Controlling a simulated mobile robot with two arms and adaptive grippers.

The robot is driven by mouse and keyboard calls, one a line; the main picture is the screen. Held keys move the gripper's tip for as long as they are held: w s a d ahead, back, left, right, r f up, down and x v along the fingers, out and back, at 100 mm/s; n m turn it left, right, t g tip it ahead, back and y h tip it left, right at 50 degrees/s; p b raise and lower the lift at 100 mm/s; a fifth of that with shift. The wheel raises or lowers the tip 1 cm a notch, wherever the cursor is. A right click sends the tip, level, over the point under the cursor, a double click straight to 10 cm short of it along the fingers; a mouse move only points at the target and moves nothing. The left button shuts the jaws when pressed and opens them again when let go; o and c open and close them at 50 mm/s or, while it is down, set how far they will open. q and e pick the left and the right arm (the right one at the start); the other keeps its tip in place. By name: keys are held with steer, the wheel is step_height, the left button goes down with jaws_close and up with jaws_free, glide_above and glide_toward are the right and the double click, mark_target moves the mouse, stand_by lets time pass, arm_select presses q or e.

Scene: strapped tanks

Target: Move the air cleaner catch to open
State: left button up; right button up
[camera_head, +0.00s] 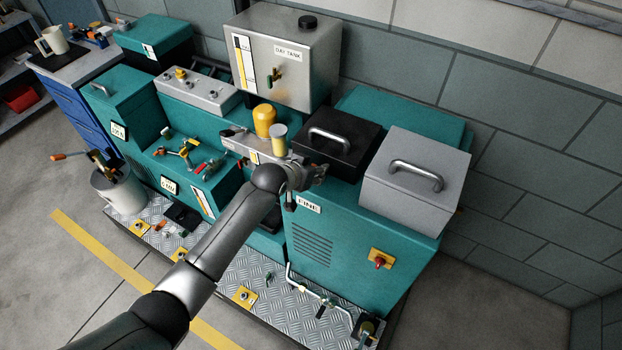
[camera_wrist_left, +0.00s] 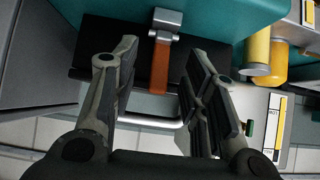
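The catch shows in the left wrist view as an orange-brown lever (camera_wrist_left: 160,68) under a silver metal piece (camera_wrist_left: 166,22), against a black box (camera_wrist_left: 98,45). In the head view this black box (camera_head: 345,133), with a metal handle, sits on the teal cabinet marked FINE (camera_head: 330,245). My left gripper (camera_head: 318,173) is at the box's front left side and hides the catch there. In the wrist view my left gripper (camera_wrist_left: 170,72) is open, one finger on each side of the lever. I see no clear contact with it. My right gripper is in neither view.
A grey box (camera_head: 425,165) with a handle stands right of the black one. The day tank (camera_head: 290,65) is behind. Open floor (camera_head: 500,310) lies at the lower right.

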arm_select(q)
steer(key=shift+s, duration=0.1)
steer(key=p+v, duration=0.2)
steer(key=p, duration=0.1)
steer(key=shift+s+a+r+p, duration=0.1)
steer(key=shift+r+p, duration=0.2)
steer(key=shift+p, duration=0.05)
steer(key=shift+p+v, duration=0.7)
steer(key=shift+v, duration=1.5)
steer(key=shift+s+f, duration=0.1)
steer(key=shift+s, duration=0.1)
steer(key=v, duration=1.2)
